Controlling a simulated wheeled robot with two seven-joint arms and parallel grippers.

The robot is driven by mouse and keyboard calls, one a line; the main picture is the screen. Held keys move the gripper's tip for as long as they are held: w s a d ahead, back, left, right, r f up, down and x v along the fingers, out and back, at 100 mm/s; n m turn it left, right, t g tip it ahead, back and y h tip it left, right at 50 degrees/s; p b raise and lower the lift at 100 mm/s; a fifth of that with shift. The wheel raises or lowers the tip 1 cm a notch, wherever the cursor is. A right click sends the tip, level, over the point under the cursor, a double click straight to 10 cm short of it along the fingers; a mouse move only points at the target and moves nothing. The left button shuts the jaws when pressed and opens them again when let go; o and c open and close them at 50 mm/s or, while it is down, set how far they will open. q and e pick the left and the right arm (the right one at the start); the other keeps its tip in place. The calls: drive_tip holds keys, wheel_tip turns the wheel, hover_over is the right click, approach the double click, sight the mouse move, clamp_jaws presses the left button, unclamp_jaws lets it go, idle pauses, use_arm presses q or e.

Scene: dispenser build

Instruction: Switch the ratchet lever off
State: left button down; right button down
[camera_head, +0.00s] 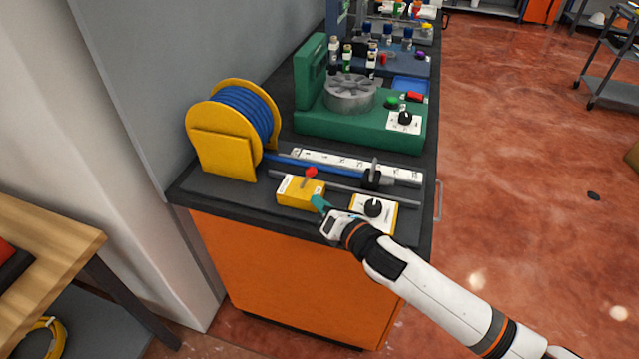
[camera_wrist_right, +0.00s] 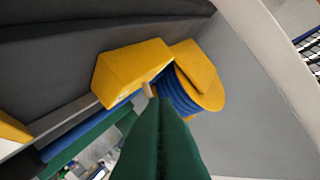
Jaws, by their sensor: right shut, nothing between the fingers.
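The ratchet lever (camera_head: 311,172) has a red knob on a short stem. It rises from a yellow box (camera_head: 294,192) near the front of the counter and leans slightly right in the head view. My right gripper (camera_head: 318,203) is shut and empty, its teal fingertips at the box's right end, below the red knob. I cannot tell whether they touch the box. In the right wrist view, the shut green fingers (camera_wrist_right: 157,108) point toward the yellow box (camera_wrist_right: 133,71); a small pale stem shows at their tips and the red knob is not visible. My left gripper is not in view.
A yellow box with a black dial (camera_head: 373,208) stands close to the right of my gripper. Behind are a ruler strip (camera_head: 345,163), rods, a yellow reel of blue tubing (camera_head: 205,155) and a green dispenser machine (camera_head: 340,128). The counter's front edge is near my wrist.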

sight(308, 178)
drive_tip(key=shift+w+a+r+p, duration=0.1)
drive_tip(key=shift+w+r+p, duration=0.2)
drive_tip(key=shift+w, duration=0.35)
drive_tip(key=shift+w+a+r+p, duration=0.15)
drive_tip(key=shift+w+r, duration=0.25)
drive_tip(key=shift+w, duration=0.2)
drive_tip(key=shift+w+d+r, duration=0.1)
drive_tip(key=shift+w+r, duration=0.05)
drive_tip(key=shift+w, duration=0.4)
